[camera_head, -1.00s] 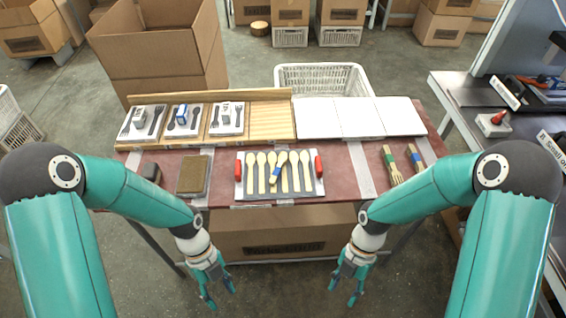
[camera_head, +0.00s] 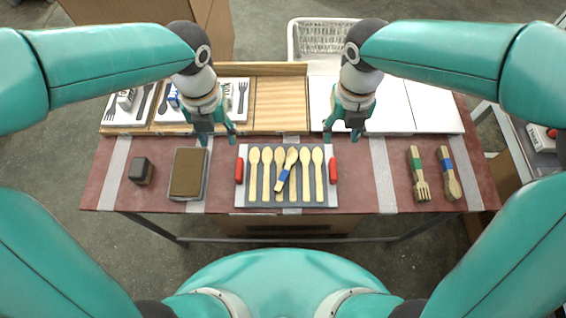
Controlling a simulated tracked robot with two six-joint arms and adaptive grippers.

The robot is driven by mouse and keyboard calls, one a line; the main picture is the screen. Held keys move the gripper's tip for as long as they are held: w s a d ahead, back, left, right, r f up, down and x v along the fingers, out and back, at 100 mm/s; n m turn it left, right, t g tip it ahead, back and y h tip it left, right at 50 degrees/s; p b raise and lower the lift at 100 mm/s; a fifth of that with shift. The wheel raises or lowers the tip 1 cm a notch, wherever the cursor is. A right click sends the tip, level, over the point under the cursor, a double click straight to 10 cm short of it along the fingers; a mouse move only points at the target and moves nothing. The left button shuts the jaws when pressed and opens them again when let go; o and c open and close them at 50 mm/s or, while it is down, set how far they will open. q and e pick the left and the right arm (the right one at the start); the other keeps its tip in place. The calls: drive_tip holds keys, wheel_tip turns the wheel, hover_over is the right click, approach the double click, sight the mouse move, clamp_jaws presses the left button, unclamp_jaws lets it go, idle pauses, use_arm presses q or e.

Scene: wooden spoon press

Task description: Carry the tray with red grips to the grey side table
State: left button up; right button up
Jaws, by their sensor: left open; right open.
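The tray (camera_head: 287,205) lies on the red-brown table in front of me, with a red grip at its left end (camera_head: 239,170) and another at its right end (camera_head: 333,171). Several wooden spoons lie side by side on it, and one spoon with a blue band (camera_head: 286,170) lies slanted across them. My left gripper (camera_head: 218,140) is open and empty, above and behind the left red grip. My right gripper (camera_head: 341,137) is open and empty, above and behind the right red grip. Neither touches the tray. I cannot identify the grey side table for certain.
A brown block (camera_head: 187,172) and a dark block (camera_head: 140,170) lie left of the tray. A banded fork (camera_head: 418,174) and spoon (camera_head: 449,174) lie right. A wooden rack (camera_head: 280,105) and white panels (camera_head: 396,108) stand behind. A bench edge shows at far right.

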sight(334, 168)
use_arm(q)
drive_tip(key=shift+m, duration=0.3)
drive_tip(key=f, duration=0.5)
drive_tip(key=d+f, duration=0.1)
drive_tip(key=f, duration=0.5)
drive_tip(key=d+f, duration=0.1)
drive_tip(key=f, duration=0.4)
drive_tip(key=shift+d+f, duration=0.1)
drive_tip(key=shift+f, duration=0.05)
use_arm(e)
drive_tip(key=f, duration=1)
drive_tip(key=s+f, duration=0.1)
drive_tip(key=f, duration=0.5)
drive_tip(key=shift+d+f, duration=0.1)
drive_tip(key=shift+d, duration=0.3)
use_arm(q)
clamp_jaws()
use_arm(e)
clamp_jaws()
